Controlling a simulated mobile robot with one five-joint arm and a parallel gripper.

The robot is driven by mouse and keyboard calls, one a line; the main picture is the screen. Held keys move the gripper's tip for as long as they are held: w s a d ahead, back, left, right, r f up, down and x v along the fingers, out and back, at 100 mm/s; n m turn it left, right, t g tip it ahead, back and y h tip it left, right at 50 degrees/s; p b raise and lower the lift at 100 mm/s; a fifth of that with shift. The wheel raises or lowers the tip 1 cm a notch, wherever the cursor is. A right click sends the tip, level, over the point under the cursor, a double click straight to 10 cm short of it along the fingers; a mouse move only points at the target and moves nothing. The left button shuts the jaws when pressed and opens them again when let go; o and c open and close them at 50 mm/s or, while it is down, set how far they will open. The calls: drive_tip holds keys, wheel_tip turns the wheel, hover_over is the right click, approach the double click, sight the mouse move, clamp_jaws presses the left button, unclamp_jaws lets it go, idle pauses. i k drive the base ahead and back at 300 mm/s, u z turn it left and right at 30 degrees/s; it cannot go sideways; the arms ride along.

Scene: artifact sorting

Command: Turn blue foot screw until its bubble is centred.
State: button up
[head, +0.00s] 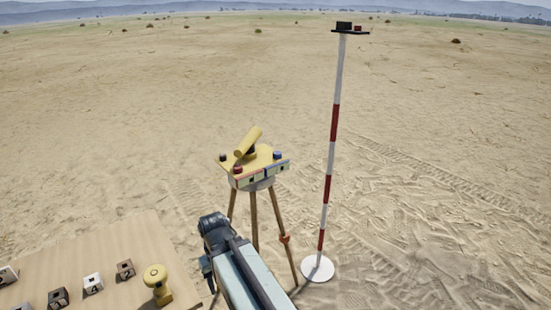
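A yellow levelling instrument (262,160) with a tilted yellow tube on top stands on a wooden tripod (254,218) in the middle of the head view. The blue foot screw (277,155) is a small knob at the right of its plate. A red knob (238,170) sits at the front left and a black knob (222,157) at the left. Pale vials (266,173) with dark marks line the front edge, too small to read where a bubble lies. My arm reaches up from below, its dark joint left of the tripod. My gripper is not visible.
A red-and-white pole (332,140) on a round white base (317,267) stands to the right. It bears a small dark platform (350,32). A wooden table (100,247) at lower left holds several numbered blocks (92,284) and a yellow knobbed object (157,285). Open sand lies beyond.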

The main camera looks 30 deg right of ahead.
sight(277, 155)
drive_tip(key=z, duration=1.8)
drive_tip(key=k, duration=0.95)
drive_tip(key=u, duration=0.85)
drive_tip(key=i, duration=1.1)
drive_tip(key=z, duration=0.1)
